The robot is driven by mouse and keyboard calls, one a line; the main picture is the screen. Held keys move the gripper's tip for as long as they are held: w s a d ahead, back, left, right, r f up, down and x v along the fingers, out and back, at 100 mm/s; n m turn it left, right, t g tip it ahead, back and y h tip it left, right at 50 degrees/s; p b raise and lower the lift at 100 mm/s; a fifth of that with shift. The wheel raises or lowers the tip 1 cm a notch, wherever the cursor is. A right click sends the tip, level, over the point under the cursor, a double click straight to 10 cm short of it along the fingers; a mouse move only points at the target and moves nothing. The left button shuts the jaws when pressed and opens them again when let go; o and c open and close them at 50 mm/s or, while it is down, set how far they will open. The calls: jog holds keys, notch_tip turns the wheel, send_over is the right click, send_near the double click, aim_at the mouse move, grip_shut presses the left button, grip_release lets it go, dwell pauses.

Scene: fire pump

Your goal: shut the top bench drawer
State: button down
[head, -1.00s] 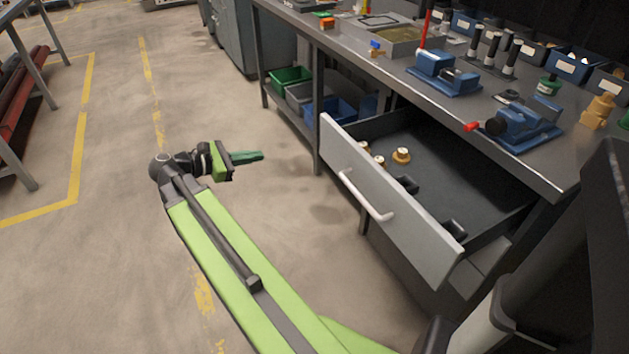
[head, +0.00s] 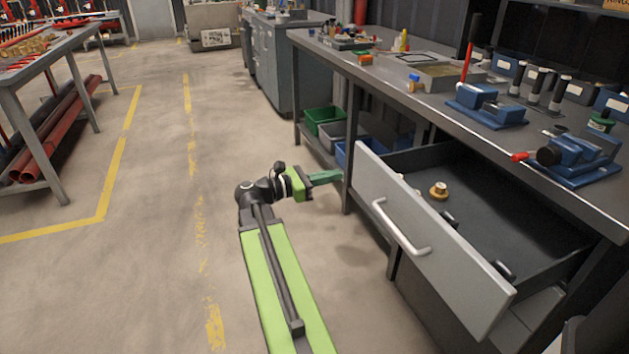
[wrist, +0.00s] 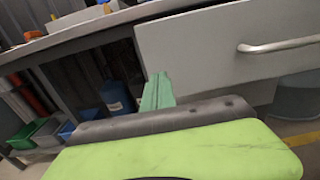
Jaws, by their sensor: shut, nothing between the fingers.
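The top bench drawer (head: 425,240) stands open, pulled out from the dark grey workbench (head: 500,150). It has a light grey front and a pale bar handle (head: 400,228). Brass fittings (head: 438,190) and dark pieces lie inside it. My gripper (head: 325,177) is shut and empty, its green fingers pointing right, just left of the drawer front's far end in the head view. In the wrist view the fingers (wrist: 157,92) overlap the left end of the drawer front (wrist: 200,55), with the handle (wrist: 280,45) to the right. I cannot tell whether they touch it.
Blue vises (head: 580,158) and a shallow tray (head: 450,75) stand on the bench top. Green, grey and blue bins (head: 322,120) sit on its lower shelf. Open floor (head: 150,260) lies left of my arm. A table with red pipes (head: 50,130) stands further left.

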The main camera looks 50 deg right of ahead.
aim_at(357, 170)
jog(key=shift+x, duration=2.3)
